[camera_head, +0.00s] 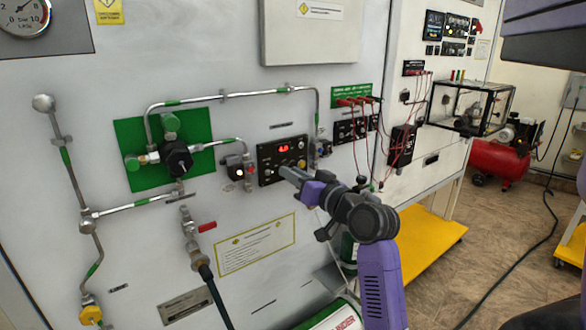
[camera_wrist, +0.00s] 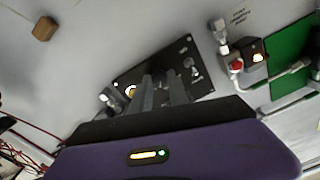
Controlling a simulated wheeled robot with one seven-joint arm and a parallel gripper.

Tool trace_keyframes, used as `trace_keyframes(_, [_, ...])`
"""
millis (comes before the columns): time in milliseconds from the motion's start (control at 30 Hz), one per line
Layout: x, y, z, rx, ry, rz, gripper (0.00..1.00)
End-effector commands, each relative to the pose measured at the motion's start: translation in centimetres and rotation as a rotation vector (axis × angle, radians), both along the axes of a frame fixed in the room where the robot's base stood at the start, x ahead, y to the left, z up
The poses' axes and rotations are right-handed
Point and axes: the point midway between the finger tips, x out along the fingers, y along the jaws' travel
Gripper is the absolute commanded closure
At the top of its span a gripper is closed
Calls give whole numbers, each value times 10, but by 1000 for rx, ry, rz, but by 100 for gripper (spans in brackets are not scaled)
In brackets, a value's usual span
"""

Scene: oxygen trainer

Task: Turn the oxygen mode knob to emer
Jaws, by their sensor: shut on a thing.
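The black oxygen control panel (camera_head: 270,151) is on the white wall, with a red lit display (camera_head: 284,148) and small controls on it. My gripper (camera_head: 284,172) reaches the panel's lower edge from the right. In the wrist view my two grey fingers (camera_wrist: 162,84) point at the black panel (camera_wrist: 130,76) and stand close together. They are shut on the oxygen mode knob, which is mostly hidden behind the fingers and cannot be read. A small light-coloured control (camera_wrist: 188,63) and a yellow-lit one (camera_wrist: 130,91) show on either side of the fingers.
A small lit switch box (camera_head: 236,172) with pipe fittings is left of the panel, beyond it a green plate (camera_head: 133,134) with a black valve. Another fitting (camera_head: 322,147) is close on the right. Red cables (camera_head: 405,150) hang farther right. The wall below is mostly flat.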

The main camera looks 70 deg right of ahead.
Motion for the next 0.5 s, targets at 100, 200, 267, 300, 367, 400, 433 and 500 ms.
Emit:
trace_keyframes(100, [0, 1, 3, 91, -53, 1, 100])
trace_keyframes(200, [0, 0, 2, 161, -96, 1, 100])
trace_keyframes(267, [1, 1, 2, 201, -120, 1, 100])
trace_keyframes(300, [1, 1, 1, 226, -135, 2, 100])
trace_keyframes(367, [0, 0, 1, 258, -156, 1, 100])
trace_keyframes(400, [0, 0, 1, 277, -168, 1, 100])
trace_keyframes(433, [0, 0, 1, 291, -177, 1, 100])
trace_keyframes(500, [0, 0, 1, 319, -195, 0, 100])
